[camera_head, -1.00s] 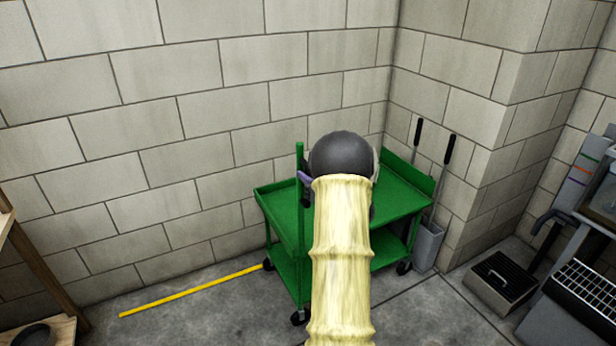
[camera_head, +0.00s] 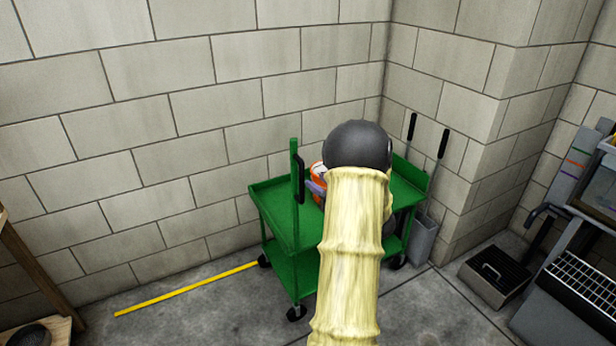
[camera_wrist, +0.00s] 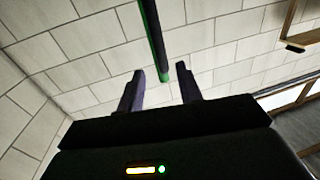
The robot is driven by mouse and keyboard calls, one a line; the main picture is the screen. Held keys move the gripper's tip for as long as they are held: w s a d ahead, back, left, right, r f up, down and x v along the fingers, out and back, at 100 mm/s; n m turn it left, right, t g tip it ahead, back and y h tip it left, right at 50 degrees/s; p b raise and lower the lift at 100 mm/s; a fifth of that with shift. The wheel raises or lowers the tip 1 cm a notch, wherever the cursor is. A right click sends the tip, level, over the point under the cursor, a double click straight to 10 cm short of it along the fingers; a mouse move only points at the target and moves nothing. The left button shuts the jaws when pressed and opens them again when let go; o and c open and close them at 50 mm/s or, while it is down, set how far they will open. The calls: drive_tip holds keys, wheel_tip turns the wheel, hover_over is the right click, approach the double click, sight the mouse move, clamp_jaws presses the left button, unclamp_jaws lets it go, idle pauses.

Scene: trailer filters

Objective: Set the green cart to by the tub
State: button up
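The green cart (camera_head: 274,205) stands against the back wall near the corner, with a tray top, a lower shelf and dark castors. Its green upright post (camera_head: 295,225) rises at the near left side and carries a dark grip (camera_head: 300,179). My arm hides much of the cart's right half. My gripper (camera_wrist: 160,86) is open, its two purple fingers apart with nothing between them. In the wrist view a green post (camera_wrist: 153,40) ends just beyond the fingertips. In the head view one purple finger shows right of the dark grip. I cannot identify the tub for certain.
An orange and white object (camera_head: 317,182) sits on the cart, partly hidden. A grey bin (camera_head: 422,242) with two long dark-handled tools stands right of it. A yellow strip (camera_head: 185,288) lies along the left floor. A dark box (camera_head: 494,275) and grey equipment (camera_head: 575,270) occupy the right.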

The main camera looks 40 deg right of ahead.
drive_tip(key=s, duration=0.9)
drive_tip(key=shift+s, duration=0.15)
drive_tip(key=shift+a, duration=0.1)
